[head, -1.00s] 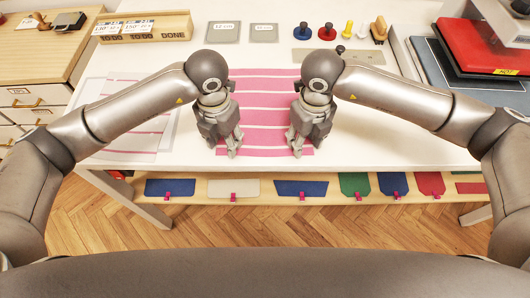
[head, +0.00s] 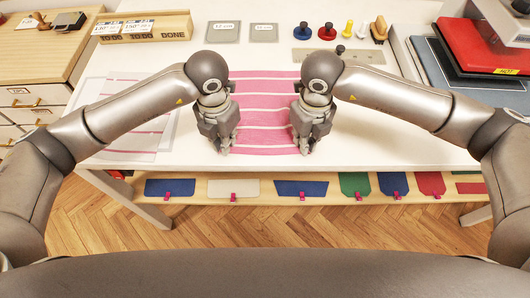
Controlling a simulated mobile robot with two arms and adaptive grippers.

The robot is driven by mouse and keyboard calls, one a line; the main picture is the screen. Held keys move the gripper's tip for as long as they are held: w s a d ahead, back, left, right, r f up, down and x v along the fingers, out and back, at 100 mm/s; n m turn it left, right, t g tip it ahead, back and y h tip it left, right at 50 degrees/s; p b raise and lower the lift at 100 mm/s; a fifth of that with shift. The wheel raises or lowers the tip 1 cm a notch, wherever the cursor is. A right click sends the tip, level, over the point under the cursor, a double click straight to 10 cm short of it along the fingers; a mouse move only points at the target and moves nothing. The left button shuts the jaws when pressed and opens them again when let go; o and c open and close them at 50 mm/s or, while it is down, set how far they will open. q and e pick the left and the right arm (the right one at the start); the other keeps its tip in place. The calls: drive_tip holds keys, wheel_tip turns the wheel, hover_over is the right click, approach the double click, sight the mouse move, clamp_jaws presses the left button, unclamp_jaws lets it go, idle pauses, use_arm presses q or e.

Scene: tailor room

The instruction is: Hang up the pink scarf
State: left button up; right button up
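The pink scarf (head: 264,115) with thin white stripes lies lengthwise on the white table, from its middle to near its front edge. My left gripper (head: 223,150) is at the scarf's front left corner, and my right gripper (head: 305,150) is at its front right corner. Both point down and appear shut on the cloth, though the fingertips are small and the pinched corners are partly hidden. Between them the front stripes bow slightly. No hanging place for the scarf is clearly in view.
A striped paper sheet (head: 122,128) lies left of the scarf. A wooden box (head: 143,40), grey cards (head: 223,33), colored knobs (head: 303,31) and a metal plate (head: 315,59) stand behind.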

use_arm(q)
drive_tip(key=shift+a+f, duration=0.1)
drive_tip(key=shift+f, duration=0.05)
clamp_jaws()
use_arm(e)
drive_tip(key=shift+d+f, duration=0.15)
clamp_jaws()
